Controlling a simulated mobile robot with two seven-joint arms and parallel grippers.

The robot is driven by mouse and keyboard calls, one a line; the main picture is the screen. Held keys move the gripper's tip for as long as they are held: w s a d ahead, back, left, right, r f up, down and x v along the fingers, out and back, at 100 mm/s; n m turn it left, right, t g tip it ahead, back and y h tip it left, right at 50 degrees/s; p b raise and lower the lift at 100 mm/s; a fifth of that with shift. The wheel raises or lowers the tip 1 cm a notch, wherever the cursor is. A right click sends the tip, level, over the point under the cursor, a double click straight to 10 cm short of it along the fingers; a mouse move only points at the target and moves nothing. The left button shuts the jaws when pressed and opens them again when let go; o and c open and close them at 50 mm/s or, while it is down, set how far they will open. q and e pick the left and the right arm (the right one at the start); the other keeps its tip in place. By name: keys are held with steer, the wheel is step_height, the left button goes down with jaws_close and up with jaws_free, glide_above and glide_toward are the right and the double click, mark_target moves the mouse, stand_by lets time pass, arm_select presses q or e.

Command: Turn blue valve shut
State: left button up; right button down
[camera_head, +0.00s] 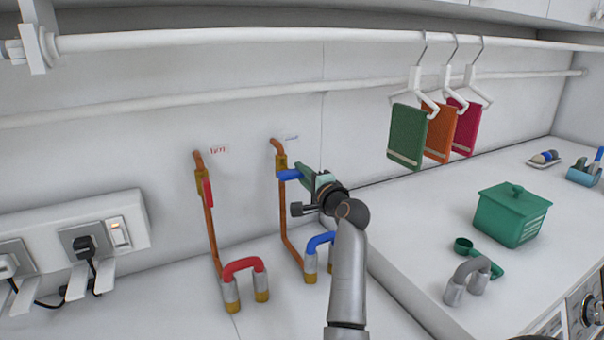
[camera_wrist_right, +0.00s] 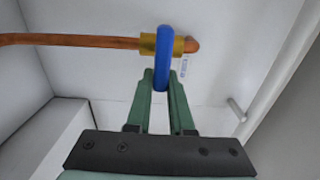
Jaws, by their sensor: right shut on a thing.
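The blue valve handle (camera_head: 289,174) is on the brass fitting (camera_head: 281,163) of the right copper pipe, on the back wall. In the head view it sticks out sideways to the right, across the upright pipe. In the right wrist view the blue handle (camera_wrist_right: 163,58) crosses the brass fitting (camera_wrist_right: 180,45), and its lower end is between my fingers. My right gripper (camera_head: 305,173) is shut on the handle's outer end; its fingers (camera_wrist_right: 161,84) show on both sides of it. My left gripper is not in view.
A red valve handle (camera_head: 208,193) hangs along the left copper pipe (camera_head: 211,235). Red (camera_head: 243,266) and blue (camera_head: 321,241) hose loops stand below. A white rail (camera_head: 240,35) runs above with hanging cloths (camera_head: 407,137). A green box (camera_head: 510,215) stands on the right counter.

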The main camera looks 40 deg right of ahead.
steer(key=c, duration=0.8)
jaws_free()
steer(key=shift+s, duration=0.1)
steer(key=b+v, duration=0.1)
steer(key=v, duration=1.1)
steer(key=shift+b, duration=0.4)
steer(key=shift+s, duration=0.15)
steer(key=shift+a, duration=0.15)
